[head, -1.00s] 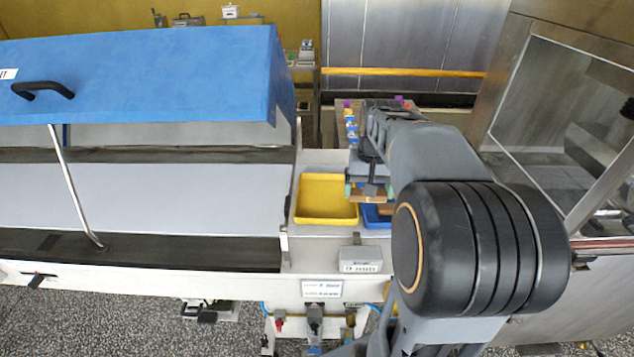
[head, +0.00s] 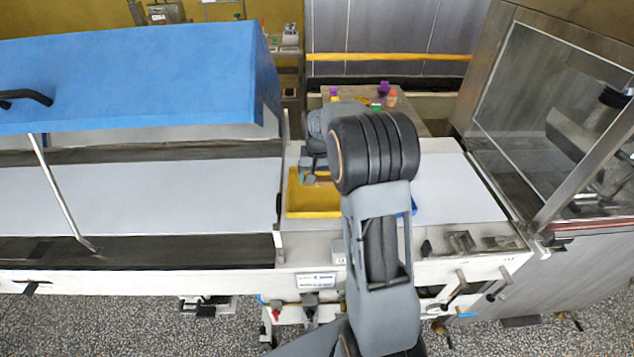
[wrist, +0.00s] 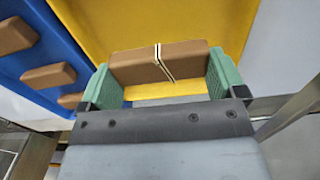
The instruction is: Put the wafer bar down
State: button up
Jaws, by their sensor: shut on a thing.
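My gripper (wrist: 165,74) is shut on the wafer bar (wrist: 140,65), a brown block with pale stripes across its middle, held between green finger pads. In the wrist view the bar shows against the yellow tray (wrist: 215,18); its height above the tray floor is hard to tell. In the head view the yellow tray (head: 312,212) lies under my gripper (head: 315,179), and my arm hides the tray's right part and most of the bar.
A blue tray (wrist: 66,42) with several brown bars lies beside the yellow one; its edge shows right of my arm (head: 414,206). A blue hood (head: 130,80) stands left, a glass-sided cabinet (head: 545,110) right. The pale surface (head: 455,190) right of the trays is clear.

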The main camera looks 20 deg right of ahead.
aim_at(317, 190)
jog(key=shift+w+f, duration=0.2)
jog(key=shift+f, duration=0.05)
jog(key=shift+w+f, duration=0.1)
jog(key=shift+f, duration=1.55)
jog(key=shift+f, duration=0.2)
jog(key=o, duration=0.5)
jog(key=shift+c, duration=0.2)
